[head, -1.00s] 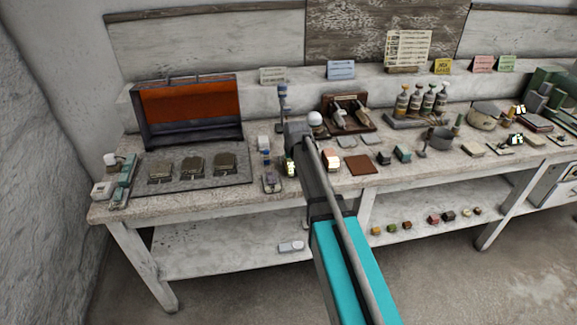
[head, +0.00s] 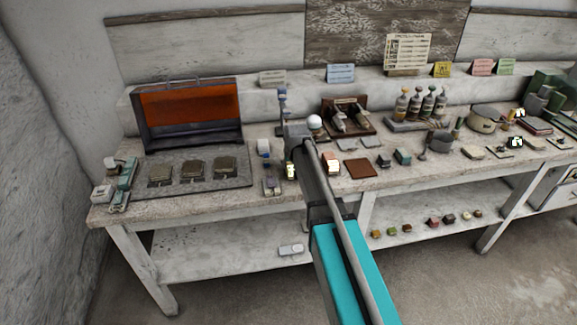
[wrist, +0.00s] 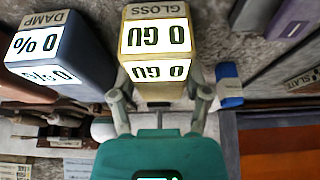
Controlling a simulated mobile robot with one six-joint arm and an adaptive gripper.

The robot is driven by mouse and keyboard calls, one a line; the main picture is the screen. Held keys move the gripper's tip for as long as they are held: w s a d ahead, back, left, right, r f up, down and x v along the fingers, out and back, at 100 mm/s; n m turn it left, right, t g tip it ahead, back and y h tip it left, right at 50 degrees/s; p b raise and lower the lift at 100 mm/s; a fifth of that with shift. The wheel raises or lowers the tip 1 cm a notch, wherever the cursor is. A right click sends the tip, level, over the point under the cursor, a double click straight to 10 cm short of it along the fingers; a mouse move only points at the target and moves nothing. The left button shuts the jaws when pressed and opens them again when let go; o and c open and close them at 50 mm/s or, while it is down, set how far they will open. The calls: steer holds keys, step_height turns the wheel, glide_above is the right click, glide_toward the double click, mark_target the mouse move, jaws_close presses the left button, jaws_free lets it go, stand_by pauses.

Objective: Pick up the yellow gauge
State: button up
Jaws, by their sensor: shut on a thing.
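The yellow gauge (wrist: 155,62) is a box with a pale yellow casing, a GLOSS label and a display reading 0 GU, upside down in the wrist view. My gripper (wrist: 161,95) is shut on it, with one grey finger against each side. A blue-grey gauge (wrist: 72,68) labelled DAMP stands beside it, at the left in the wrist view, a small gap apart. In the head view my arm reaches to the bench and hides much of the grip. I cannot tell whether the gauge is clear of the bench.
An orange-lined case (head: 190,116) stands left on the bench (head: 220,205). A wooden rack (head: 347,117) and a white sphere (head: 314,122) are right of my arm's end. A brown square (head: 361,169) lies nearer the front. A small blue object (wrist: 229,86) is close to one finger.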

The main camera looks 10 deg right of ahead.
steer(key=shift+r+p, duration=1.3)
steer(key=shift+r, duration=0.05)
steer(key=s+d+r+p, duration=0.8)
steer(key=s+r+p, duration=0.2)
steer(key=s, duration=0.1)
steer(key=shift+d, duration=0.4)
steer(key=shift+r, duration=0.1)
steer(key=o, duration=0.7)
steer(key=c, duration=0.4)
steer(key=shift+c, duration=0.2)
steer(key=shift+a, duration=0.15)
